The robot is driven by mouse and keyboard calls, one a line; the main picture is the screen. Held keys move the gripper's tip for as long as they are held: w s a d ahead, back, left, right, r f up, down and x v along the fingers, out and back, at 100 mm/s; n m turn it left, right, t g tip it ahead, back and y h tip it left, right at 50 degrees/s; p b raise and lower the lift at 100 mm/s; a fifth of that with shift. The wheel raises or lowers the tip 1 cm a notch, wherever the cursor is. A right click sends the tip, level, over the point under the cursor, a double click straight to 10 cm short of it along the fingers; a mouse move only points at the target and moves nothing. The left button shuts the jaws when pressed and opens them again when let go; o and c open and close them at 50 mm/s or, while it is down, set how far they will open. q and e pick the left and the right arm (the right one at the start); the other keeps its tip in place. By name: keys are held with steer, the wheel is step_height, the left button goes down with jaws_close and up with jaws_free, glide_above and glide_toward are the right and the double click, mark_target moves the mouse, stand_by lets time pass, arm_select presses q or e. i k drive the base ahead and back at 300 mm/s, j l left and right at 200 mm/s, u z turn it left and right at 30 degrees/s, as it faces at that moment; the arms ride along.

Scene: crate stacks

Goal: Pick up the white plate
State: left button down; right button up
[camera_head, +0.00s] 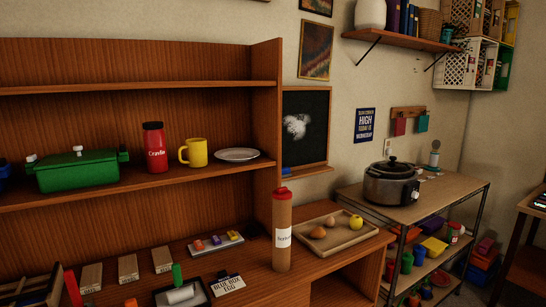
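The white plate (237,155) lies flat on the middle shelf (230,167) of the wooden hutch, near the shelf's right end. It stands to the right of a yellow mug (195,153), with a small gap between them. Its top is bare. Neither of my grippers shows in the head view.
A red jar (154,148) and a green pot (78,170) share the shelf. The hutch's side panel (267,110) closes off the plate's right. On the desk below stand a tall brown bottle (282,232) with a red cap and a wooden tray (352,240).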

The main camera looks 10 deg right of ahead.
mark_target(235, 155)
steer(key=i+l+u, duration=0.15)
steer(key=l, duration=0.25)
steer(key=i+l+u, duration=0.15)
steer(key=l, duration=0.25)
steer(key=i+l+u, duration=0.15)
steer(key=i+l, duration=0.15)
steer(key=l, duration=0.15)
steer(key=i+l+u, duration=0.15)
steer(key=l, duration=0.35)
steer(key=i+l+u, duration=0.15)
steer(key=l, duration=0.3)
steer(key=l+u, duration=0.15)
steer(key=l, duration=0.35)
steer(key=i+l+u, duration=0.15)
steer(key=l, duration=0.35)
